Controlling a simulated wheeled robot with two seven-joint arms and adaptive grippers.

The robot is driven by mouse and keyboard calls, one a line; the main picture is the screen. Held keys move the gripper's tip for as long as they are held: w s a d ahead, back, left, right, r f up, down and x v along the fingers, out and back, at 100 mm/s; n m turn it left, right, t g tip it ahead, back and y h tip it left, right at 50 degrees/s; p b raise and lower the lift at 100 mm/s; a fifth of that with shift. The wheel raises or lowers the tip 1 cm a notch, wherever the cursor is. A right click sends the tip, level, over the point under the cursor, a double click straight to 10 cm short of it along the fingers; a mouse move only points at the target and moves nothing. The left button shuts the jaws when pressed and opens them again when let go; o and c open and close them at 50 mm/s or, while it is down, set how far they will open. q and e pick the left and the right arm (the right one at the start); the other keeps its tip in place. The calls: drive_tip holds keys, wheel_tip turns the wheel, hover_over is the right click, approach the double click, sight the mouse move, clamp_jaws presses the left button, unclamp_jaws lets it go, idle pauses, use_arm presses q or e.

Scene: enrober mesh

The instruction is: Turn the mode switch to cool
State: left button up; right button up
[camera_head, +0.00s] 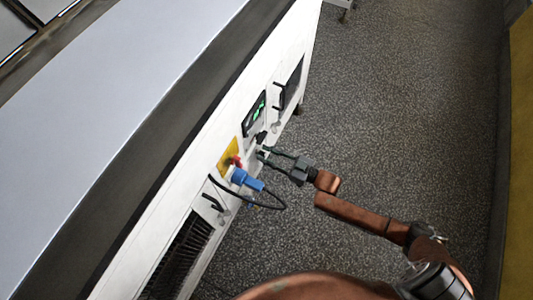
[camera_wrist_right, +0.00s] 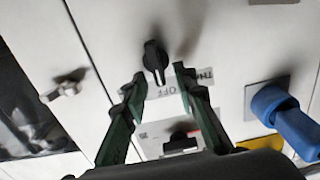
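The mode switch appears to be the black knob (camera_wrist_right: 155,60) on the white machine front, with its pointer running roughly up and down in the right wrist view. A label (camera_wrist_right: 180,84) under it shows part of a word and "OFF". In the head view a small dark knob (camera_head: 260,138) sits below the display. My right gripper (camera_wrist_right: 160,76) is open, with one finger at each lower side of the knob and gaps showing. In the head view the right gripper (camera_head: 261,153) reaches the panel from the right. My left gripper is not in view.
A blue plug (camera_head: 246,179) with a black cable, a red knob on a yellow plate (camera_head: 227,158) and a display (camera_head: 254,113) are close by. Another black switch (camera_wrist_right: 180,143) lies between the fingers, nearer the palm. The speckled floor (camera_head: 410,110) to the right is clear.

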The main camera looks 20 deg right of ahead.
drive_tip(key=shift+c, duration=0.2)
clamp_jaws()
